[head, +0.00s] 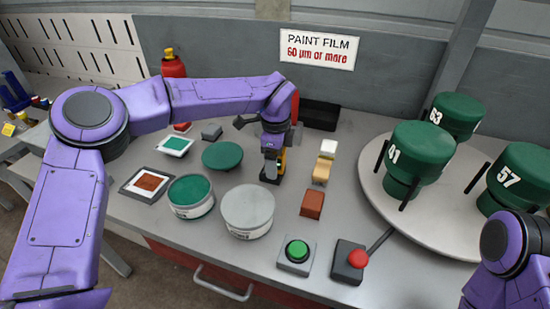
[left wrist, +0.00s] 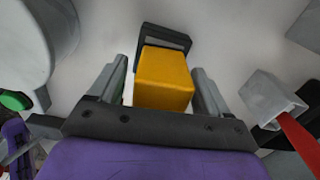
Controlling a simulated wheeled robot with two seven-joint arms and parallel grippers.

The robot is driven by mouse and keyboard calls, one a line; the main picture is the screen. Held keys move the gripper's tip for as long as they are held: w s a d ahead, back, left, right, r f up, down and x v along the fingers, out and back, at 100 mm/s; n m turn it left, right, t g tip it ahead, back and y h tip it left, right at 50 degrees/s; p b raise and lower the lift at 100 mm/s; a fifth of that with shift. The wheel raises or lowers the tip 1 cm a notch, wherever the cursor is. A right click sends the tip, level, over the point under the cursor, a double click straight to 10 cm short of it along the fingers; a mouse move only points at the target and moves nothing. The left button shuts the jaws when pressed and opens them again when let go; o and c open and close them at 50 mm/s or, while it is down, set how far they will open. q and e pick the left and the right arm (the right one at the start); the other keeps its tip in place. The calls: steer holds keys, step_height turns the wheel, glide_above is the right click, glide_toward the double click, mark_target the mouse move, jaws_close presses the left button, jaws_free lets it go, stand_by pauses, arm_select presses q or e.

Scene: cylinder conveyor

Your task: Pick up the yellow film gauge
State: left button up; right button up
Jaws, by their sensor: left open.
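The yellow film gauge (left wrist: 165,75) has a yellow block body and a dark frame-like foot. It stands on the grey table, and in the head view a strip of its yellow side (head: 283,157) shows, the rest mostly hidden behind my gripper. My left gripper (head: 272,160) reaches down over it from above. In the left wrist view my left gripper (left wrist: 160,92) is open, with one finger on each side of the yellow body. A gap shows on the left side; the right finger looks close, and I cannot tell whether it touches. My right gripper is out of view.
Left of the gauge stand a green-topped can (head: 190,190), a grey-lidded can (head: 247,206) and a green disc (head: 222,155). Right of it are a tan block (head: 321,172) and a red-brown block (head: 312,204). A turntable (head: 385,208) carries numbered green cylinders. A green button (head: 297,250) is in front.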

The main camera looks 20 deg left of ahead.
arm_select(q)
steer(key=c, duration=1.1)
steer(key=shift+r, duration=0.15)
